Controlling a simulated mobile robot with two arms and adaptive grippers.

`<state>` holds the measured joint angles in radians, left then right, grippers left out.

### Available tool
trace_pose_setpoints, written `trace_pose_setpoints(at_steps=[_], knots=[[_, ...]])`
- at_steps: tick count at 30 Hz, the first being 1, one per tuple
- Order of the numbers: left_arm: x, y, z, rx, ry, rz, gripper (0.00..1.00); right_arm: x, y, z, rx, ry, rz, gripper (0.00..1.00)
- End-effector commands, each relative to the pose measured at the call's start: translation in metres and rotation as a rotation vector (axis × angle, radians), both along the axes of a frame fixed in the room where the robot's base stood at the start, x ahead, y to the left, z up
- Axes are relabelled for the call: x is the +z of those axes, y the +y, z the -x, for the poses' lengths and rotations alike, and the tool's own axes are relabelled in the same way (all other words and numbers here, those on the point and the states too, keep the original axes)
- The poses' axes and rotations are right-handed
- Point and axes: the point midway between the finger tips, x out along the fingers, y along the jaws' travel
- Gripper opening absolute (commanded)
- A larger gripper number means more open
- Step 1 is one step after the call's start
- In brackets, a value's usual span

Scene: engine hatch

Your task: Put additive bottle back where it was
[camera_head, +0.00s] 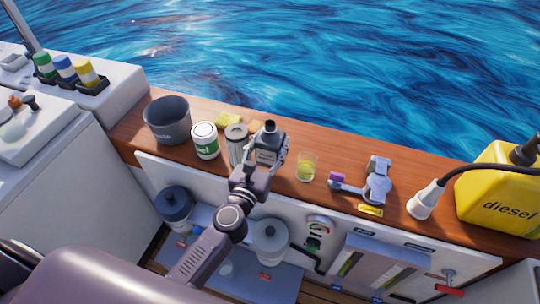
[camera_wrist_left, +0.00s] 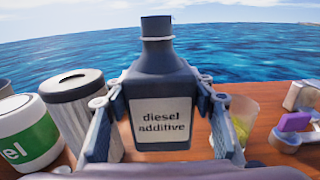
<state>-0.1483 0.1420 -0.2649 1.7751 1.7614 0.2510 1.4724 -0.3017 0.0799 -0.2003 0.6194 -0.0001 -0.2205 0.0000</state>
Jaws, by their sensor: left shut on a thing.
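The dark additive bottle (camera_head: 268,144) is upright above or on the wooden ledge, between a grey ribbed can and a glass of yellow liquid. In the left wrist view the bottle (camera_wrist_left: 160,75) faces me with its white "diesel additive" label. My left gripper (camera_head: 267,158) is shut on the bottle, with one finger on each side of its body. The bottle's base is hidden, so I cannot tell whether it touches the wood. My right gripper is not in view.
On the wooden ledge (camera_head: 128,128) stand a dark bucket (camera_head: 167,120), a white-green can (camera_head: 205,140), the ribbed can (camera_head: 237,144), the glass (camera_head: 306,166), a grey tool (camera_head: 377,182) and a yellow diesel canister (camera_head: 500,190). Three bottles (camera_head: 65,69) sit in a rack at left. Water lies beyond.

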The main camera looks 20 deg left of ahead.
Motion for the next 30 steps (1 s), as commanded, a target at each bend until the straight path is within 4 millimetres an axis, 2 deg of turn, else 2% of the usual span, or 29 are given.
trace_pose_setpoints(at_steps=[9,25,26,28,30], knots=[[-0.038,0.000,0.000,0.000,-0.001,0.000,0.19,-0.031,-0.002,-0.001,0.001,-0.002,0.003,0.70],[-0.046,0.000,0.000,0.000,-0.001,0.001,0.19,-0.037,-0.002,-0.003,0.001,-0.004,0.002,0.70],[-0.046,0.000,0.000,0.000,0.000,0.001,0.51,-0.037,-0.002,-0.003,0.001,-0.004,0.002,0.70],[-0.045,0.000,0.000,0.000,0.001,0.001,0.57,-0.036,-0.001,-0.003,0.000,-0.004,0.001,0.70],[-0.045,0.000,0.000,0.000,0.001,0.001,0.57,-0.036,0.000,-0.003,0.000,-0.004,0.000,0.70]])
